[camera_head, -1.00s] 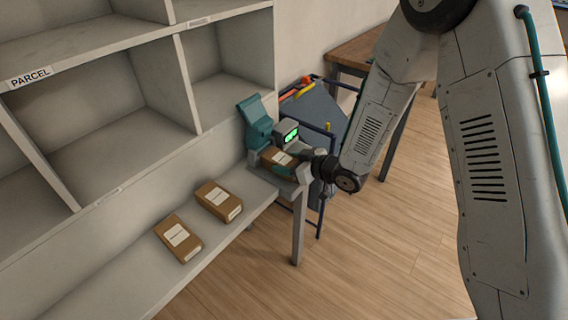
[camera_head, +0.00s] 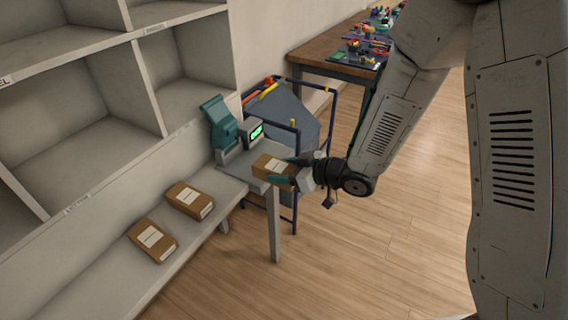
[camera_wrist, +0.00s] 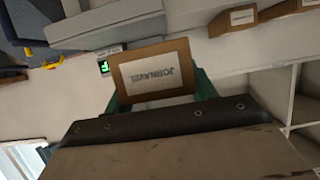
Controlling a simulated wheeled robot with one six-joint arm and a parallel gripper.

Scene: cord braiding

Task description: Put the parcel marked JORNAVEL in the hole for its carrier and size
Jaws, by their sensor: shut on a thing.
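The parcel marked JORNAVEL (camera_wrist: 152,76) is a brown box with a white label, and its name reads upside down in the wrist view. My gripper (camera_wrist: 160,92) is shut on it, with a green finger on each side. In the head view my gripper (camera_head: 288,168) holds the parcel (camera_head: 271,166) by the end of the bench, in front of the scale with a lit green display (camera_head: 256,132). The shelf of open holes (camera_head: 110,110) stands at the left. Its labels are cut off or too small to read now.
Two other brown parcels lie on the bench, one nearer (camera_head: 152,240) and one farther (camera_head: 189,200). A teal device (camera_head: 218,124) stands by the scale. A blue-framed cart (camera_head: 290,115) and a wooden table with colourful items (camera_head: 335,52) are behind. The floor at right is clear.

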